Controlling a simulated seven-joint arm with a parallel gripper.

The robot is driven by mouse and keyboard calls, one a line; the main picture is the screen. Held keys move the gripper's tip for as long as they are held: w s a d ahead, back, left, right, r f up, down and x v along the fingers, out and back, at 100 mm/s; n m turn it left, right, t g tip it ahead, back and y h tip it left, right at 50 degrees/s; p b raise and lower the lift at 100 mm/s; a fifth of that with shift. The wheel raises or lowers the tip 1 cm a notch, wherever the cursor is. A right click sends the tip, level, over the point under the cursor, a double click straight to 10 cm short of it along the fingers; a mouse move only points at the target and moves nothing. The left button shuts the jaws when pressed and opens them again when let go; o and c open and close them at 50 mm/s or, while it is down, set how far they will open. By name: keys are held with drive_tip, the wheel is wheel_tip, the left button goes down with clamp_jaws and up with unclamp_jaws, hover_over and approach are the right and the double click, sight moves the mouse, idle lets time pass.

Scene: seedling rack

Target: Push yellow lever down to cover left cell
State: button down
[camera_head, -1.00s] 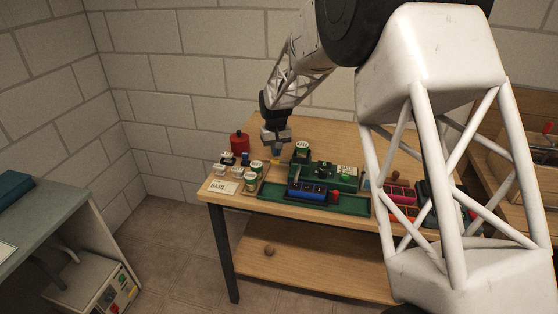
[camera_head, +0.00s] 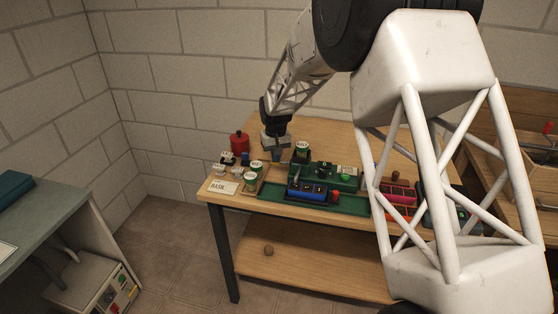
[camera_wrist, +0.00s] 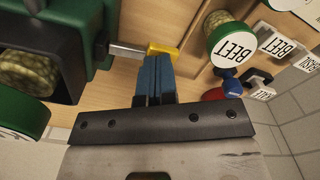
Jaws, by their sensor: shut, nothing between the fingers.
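The yellow lever tip (camera_wrist: 162,49) is on a metal rod that runs left to a dark green housing (camera_wrist: 82,48) in the wrist view. My gripper (camera_wrist: 156,62) is shut and empty, its blue fingertips right beside the yellow tip; I cannot tell whether they touch. In the head view my gripper (camera_head: 278,158) is low, left of the green device (camera_head: 330,175), and the yellow lever is hidden there. The dark opening in the housing shows a pale grainy fill (camera_wrist: 28,72). I cannot tell which cell it is.
A can labelled BEET (camera_wrist: 228,42) stands close to the right of the lever. In the head view, a blue tray (camera_head: 312,192) sits in front of the device. Green-lidded cans, a BASIL card (camera_head: 223,187) and a red canister (camera_head: 240,144) crowd the table's left end.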

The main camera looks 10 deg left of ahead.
drive_tip(key=shift+f, duration=0.6)
drive_tip(key=shift+r, duration=3.8)
drive_tip(key=shift+s+d+r, duration=0.15)
drive_tip(key=shift+d+r, duration=0.2)
drive_tip(key=shift+d, duration=0.1)
drive_tip(key=s+d+r+m, duration=0.1)
drive_tip(key=s+d+r, duration=0.45)
drive_tip(key=d, duration=0.25)
drive_tip(key=s+d+r+m+t, duration=0.1)
drive_tip(key=s+d+r, duration=0.3)
drive_tip(key=s+d, duration=0.35)
drive_tip(key=s+d+r+m, duration=0.1)
drive_tip(key=s+d+r, duration=0.4)
drive_tip(key=d, duration=0.4)
drive_tip(key=s+d+m, duration=0.1)
drive_tip(key=s+d, duration=0.4)
drive_tip(key=s, duration=0.5)
drive_tip(key=s+d+f+m+t, duration=0.1)
drive_tip(key=s+d, duration=0.4)
drive_tip(key=s, duration=0.5)
drive_tip(key=s+d+m, duration=0.1)
drive_tip(key=s+d, duration=0.4)
drive_tip(key=s, duration=0.5)
drive_tip(key=shift+f+t, duration=0.3)
drive_tip(key=shift+f, duration=0.05)
